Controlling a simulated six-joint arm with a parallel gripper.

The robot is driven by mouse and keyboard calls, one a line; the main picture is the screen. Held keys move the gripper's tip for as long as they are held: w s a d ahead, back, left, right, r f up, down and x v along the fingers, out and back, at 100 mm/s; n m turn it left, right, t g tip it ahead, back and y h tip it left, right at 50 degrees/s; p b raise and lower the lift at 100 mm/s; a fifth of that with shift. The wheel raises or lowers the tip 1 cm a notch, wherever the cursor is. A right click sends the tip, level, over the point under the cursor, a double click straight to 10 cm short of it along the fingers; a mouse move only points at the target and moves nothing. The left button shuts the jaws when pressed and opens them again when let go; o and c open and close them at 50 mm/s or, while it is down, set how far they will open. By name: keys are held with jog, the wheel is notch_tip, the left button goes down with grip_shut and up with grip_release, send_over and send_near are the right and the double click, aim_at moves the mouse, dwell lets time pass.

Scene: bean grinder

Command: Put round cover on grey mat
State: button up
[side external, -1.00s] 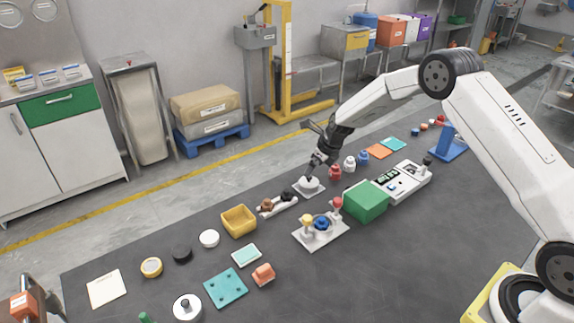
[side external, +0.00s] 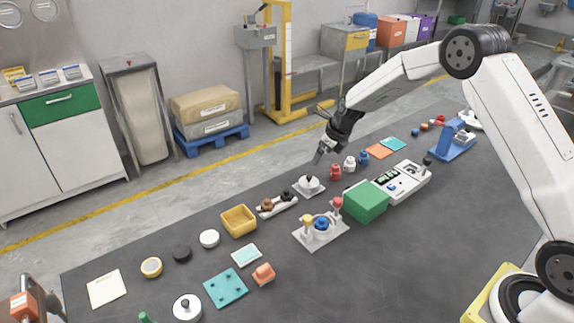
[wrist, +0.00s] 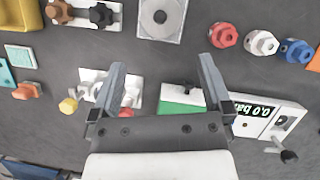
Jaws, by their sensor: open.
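The round cover (side external: 309,183), white with a dark knob on top, lies flat on the light grey square mat (side external: 299,191) at the back of the bench. In the wrist view the cover (wrist: 172,14) shows from above at the top edge, with the mat (wrist: 146,34) around it. The picture edge cuts off part of both. My gripper (side external: 319,159) is open and empty, above the cover and apart from it. Its two spread fingers (wrist: 162,68) show in the wrist view with nothing between them.
Red, white and blue knobbed pieces (side external: 349,163) stand right of the mat. A white holder with brown and black knobs (side external: 278,205) is close on its left. A green box (side external: 366,202) stands in front. The front right of the dark bench is clear.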

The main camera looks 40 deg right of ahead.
jog(key=s+a+r+n, duration=0.2)
jog(key=s+a+n, duration=0.1)
jog(key=s+n, duration=0.7)
jog(key=s+a+r+n+g, duration=0.1)
jog(key=s+a+n, duration=0.1)
jog(key=s+n, duration=0.8)
jog(key=s+a+r+n+h, duration=0.1)
jog(key=s+a+r+n, duration=0.1)
jog(key=s+n, duration=0.8)
jog(key=a+n, duration=0.1)
jog(key=n, duration=0.2)
jog(key=shift+a+r+g, duration=0.3)
jog(key=shift+a+r, duration=0.05)
